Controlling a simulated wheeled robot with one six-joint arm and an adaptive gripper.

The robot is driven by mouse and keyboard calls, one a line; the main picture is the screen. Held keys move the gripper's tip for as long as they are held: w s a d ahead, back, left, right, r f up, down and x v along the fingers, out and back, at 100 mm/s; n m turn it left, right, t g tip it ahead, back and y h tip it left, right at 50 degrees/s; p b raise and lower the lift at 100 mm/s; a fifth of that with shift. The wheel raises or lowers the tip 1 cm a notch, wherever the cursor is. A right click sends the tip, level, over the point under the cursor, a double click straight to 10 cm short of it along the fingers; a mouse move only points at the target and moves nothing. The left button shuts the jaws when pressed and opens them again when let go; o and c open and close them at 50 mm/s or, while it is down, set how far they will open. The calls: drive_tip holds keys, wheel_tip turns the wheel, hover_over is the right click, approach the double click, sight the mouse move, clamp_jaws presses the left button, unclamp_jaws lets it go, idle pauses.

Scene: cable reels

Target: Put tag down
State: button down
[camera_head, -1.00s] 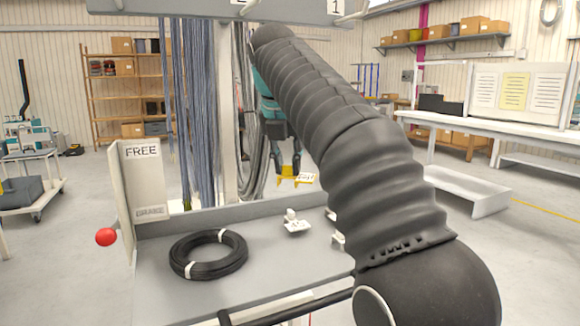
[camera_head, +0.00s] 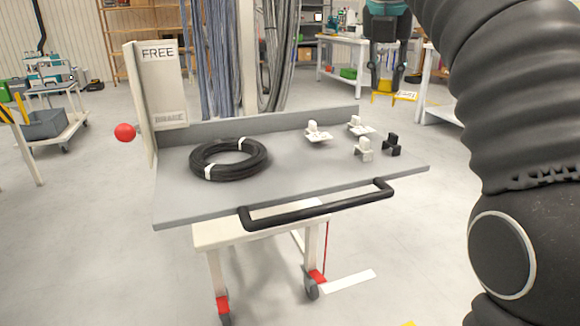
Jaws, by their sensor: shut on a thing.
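My gripper (camera_head: 385,84) hangs at the upper right, fingers down, below a teal wrist part. It is shut on the tag (camera_head: 405,95), a small white label with dark print too small to read, beside a yellow piece (camera_head: 382,98) at the fingertips. The tag is in the air, beyond the right back corner of the grey cart top (camera_head: 290,180) in the picture. Whether the yellow piece belongs to the tag or to the fingers, I cannot tell.
On the cart top lie a black cable coil (camera_head: 230,160), white pieces (camera_head: 317,132) and a small black piece (camera_head: 392,146). A black handle (camera_head: 315,210) runs along the front. The front right of the top is bare.

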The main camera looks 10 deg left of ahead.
drive_tip(key=shift+s+d+f, duration=0.5)
drive_tip(key=shift+d, duration=0.15)
drive_tip(key=shift+f, duration=0.2)
drive_tip(key=shift+a+f+n, duration=0.3)
drive_tip(key=shift+a+f, duration=0.1)
drive_tip(key=shift+f, duration=0.1)
drive_tip(key=a+f, duration=0.2)
drive_tip(key=a, duration=0.1)
drive_tip(key=w+a+f+b, duration=0.1)
drive_tip(key=a+f, duration=0.1)
drive_tip(key=a, duration=0.2)
drive_tip(key=w+a+f+b, duration=0.1)
drive_tip(key=a+f, duration=0.1)
drive_tip(key=a, duration=0.2)
drive_tip(key=shift+w+f, duration=0.1)
drive_tip(key=shift+f, duration=0.2)
drive_tip(key=shift+f+b, duration=1.25)
drive_tip(key=shift+f, duration=0.75)
drive_tip(key=shift+f, duration=0.15)
drive_tip(key=c, duration=1)
unclamp_jaws()
